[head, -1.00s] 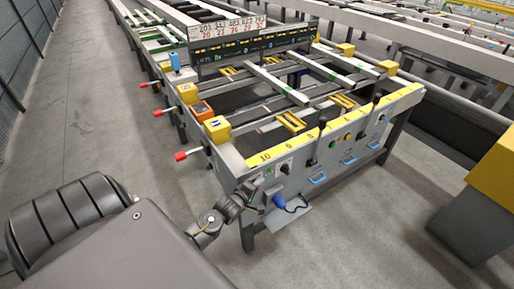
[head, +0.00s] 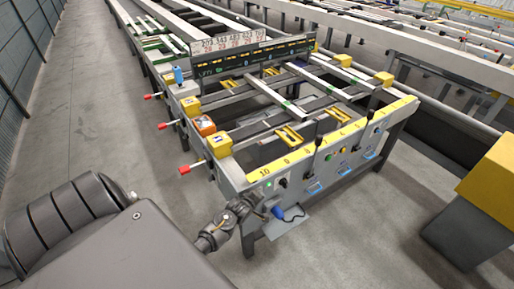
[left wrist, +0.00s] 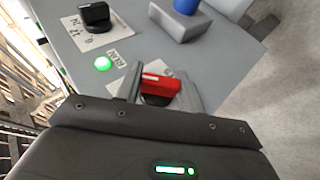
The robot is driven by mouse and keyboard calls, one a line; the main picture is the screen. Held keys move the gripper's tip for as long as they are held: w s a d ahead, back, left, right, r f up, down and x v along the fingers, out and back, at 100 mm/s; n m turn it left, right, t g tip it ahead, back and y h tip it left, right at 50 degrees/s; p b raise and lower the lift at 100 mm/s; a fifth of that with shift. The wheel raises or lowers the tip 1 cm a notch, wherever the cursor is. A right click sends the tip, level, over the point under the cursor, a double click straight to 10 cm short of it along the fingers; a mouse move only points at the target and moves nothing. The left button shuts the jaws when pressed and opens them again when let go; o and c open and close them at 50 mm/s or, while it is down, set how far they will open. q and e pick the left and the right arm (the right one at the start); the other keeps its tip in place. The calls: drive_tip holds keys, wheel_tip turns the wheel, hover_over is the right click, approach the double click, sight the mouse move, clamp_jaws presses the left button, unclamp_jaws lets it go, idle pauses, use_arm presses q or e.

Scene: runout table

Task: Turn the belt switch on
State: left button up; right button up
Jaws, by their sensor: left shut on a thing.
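The belt switch, a red bar handle (left wrist: 161,84) on a dark round base over a white label plate, shows in the left wrist view. My left gripper (left wrist: 160,88) is shut on the red handle, with one finger at each end of it. A round lamp (left wrist: 103,64) beside the switch glows green. In the head view my left gripper (head: 247,203) is at the left end of the table's grey front panel (head: 300,177). The switch itself is hidden there behind the gripper. My right gripper is not in view.
A black rotary knob (left wrist: 95,14) sits near the lamp. A blue plug (head: 278,212) is on a grey bracket just right of my gripper. Red-tipped handles (head: 184,171) stick out from the table's left side. The floor left of the table is clear.

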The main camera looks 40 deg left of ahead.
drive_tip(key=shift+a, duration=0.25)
use_arm(q)
drive_tip(key=o, duration=1)
drive_tip(key=shift+s, duration=0.1)
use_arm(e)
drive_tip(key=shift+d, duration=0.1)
use_arm(q)
drive_tip(key=shift+s+r, duration=0.25)
drive_tip(key=shift+r, duration=0.05)
drive_tip(key=v, duration=1)
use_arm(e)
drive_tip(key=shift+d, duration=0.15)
use_arm(q)
drive_tip(key=shift+w, duration=0.1)
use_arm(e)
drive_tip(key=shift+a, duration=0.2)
